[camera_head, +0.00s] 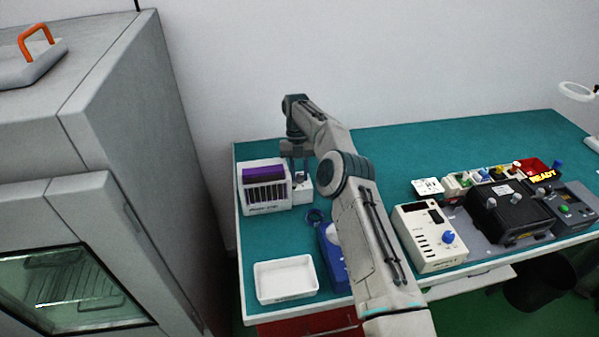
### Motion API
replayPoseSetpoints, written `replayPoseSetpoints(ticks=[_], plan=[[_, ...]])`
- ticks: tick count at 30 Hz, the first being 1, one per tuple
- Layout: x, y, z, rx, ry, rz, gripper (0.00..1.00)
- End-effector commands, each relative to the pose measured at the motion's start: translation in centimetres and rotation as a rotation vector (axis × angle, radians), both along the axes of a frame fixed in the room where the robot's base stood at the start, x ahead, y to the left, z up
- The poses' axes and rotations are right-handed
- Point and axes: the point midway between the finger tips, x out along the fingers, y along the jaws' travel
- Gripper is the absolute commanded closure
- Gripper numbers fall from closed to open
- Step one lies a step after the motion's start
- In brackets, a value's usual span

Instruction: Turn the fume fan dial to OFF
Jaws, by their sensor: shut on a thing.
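A small white box (303,194) stands at the back left of the green-topped bench, against the right side of a white slatted unit (266,198) with a purple top. I take the small box to be the fume fan control; its lettering is too small to read. My gripper (300,175) points down onto the top of this box from behind my arm. It is shut on the dial there, which the fingers mostly hide. The dial's pointer and its setting cannot be made out.
A white tray (286,291) and a blue device (330,262) stand at the bench's front left. My forearm crosses above the bench. A white box with a blue knob (449,237) and a black machine (508,215) stand to the right. The back middle is clear.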

Motion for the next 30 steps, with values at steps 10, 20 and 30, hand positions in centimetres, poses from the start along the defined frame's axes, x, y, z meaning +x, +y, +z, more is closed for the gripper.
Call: replayPoseSetpoints(ticks=[10, 20, 30], plan=[[0.0, 0.0, 0.0, 0.000, 0.000, -0.001, 0.66], [0.1, -0.1, 3.3, -0.001, -0.004, -0.003, 0.66], [-0.9, -2.9, 5.5, -0.002, 0.000, -0.004, 0.66]])
